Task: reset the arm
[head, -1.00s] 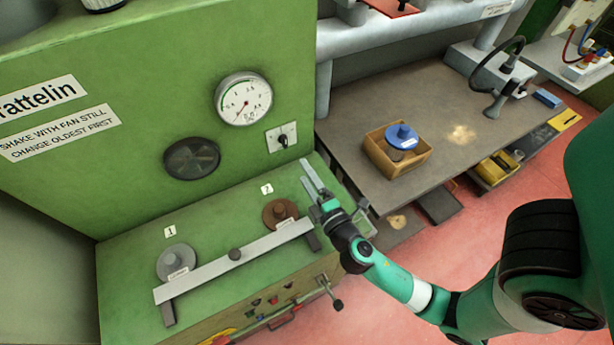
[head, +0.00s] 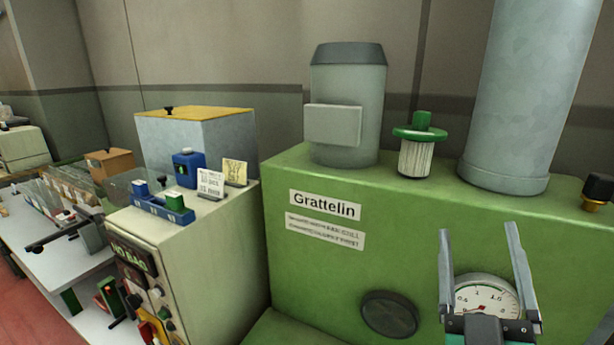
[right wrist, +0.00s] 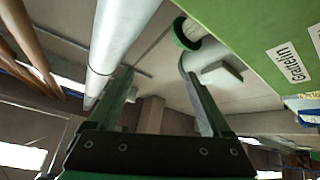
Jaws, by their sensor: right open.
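My right gripper (head: 487,275) is at the lower right of the head view, fingers pointing up and spread apart with nothing between them. It stands in front of the green Grattelin machine (head: 310,262) and partly covers its round dial gauge (head: 487,297). In the right wrist view the same gripper (right wrist: 160,95) is open and empty, with the ceiling and a pale pipe (right wrist: 112,45) beyond it. My left gripper is not in view. No cork stoppers can be made out.
On the green machine stand a grey motor (head: 345,110), a green-capped filter (head: 416,150) and a wide grey duct (head: 522,95). To the left are a cream cabinet (head: 215,265) with a blue tray (head: 160,207) and a white bench (head: 50,262).

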